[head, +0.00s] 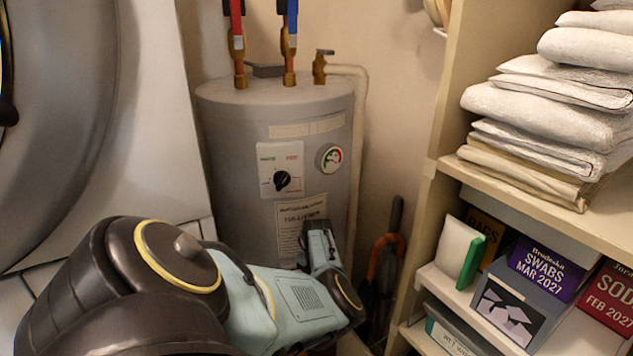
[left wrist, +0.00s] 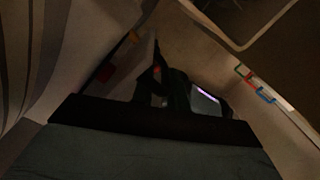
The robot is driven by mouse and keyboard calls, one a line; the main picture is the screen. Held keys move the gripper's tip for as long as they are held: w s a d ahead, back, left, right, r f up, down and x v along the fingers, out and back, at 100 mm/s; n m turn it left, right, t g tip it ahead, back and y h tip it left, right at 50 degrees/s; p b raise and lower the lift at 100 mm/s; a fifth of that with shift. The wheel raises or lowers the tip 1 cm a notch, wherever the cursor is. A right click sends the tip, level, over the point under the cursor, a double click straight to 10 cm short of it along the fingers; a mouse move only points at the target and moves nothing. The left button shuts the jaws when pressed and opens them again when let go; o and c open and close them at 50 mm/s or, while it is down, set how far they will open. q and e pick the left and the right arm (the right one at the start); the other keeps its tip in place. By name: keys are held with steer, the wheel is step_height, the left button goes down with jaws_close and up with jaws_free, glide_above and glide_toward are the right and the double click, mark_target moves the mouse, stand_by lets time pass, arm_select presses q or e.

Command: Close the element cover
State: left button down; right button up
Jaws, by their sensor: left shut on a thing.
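The grey water heater (head: 230,145) stands upright in the corner in the head view, with a dial panel, a round gauge and a printed label (head: 298,215) on its front. My left arm reaches across its lower front and hides that part. My left gripper (left wrist: 172,92) shows only dimly in the left wrist view. It is shut on a part that seems to be the element cover, but dark shadow hides the grip and how far the cover stands open. My right gripper is in neither view.
A shelf unit (head: 443,110) on the right holds folded towels (head: 560,110) and several boxes. A large white appliance (head: 150,100) closes off the left. Pipes (head: 290,45) rise from the heater top.

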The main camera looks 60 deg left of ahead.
arm_select(q)
steer(key=shift+w+d, duration=0.25)
steer(key=shift+w, duration=0.35)
steer(key=c, duration=1.5)
jaws_free()
steer(key=shift+r, duration=0.1)
steer(key=shift+a, duration=0.1)
steer(key=r+p, duration=0.1)
steer(key=r, duration=0.3)
steer(key=r+p, duration=0.1)
steer(key=r, duration=0.3)
steer(key=r+p, duration=0.1)
steer(key=r, duration=0.3)
steer(key=shift+s+a, duration=0.1)
steer(key=shift+s, duration=0.15)
steer(key=shift+s+r, duration=0.1)
steer(key=shift+r, duration=0.45)
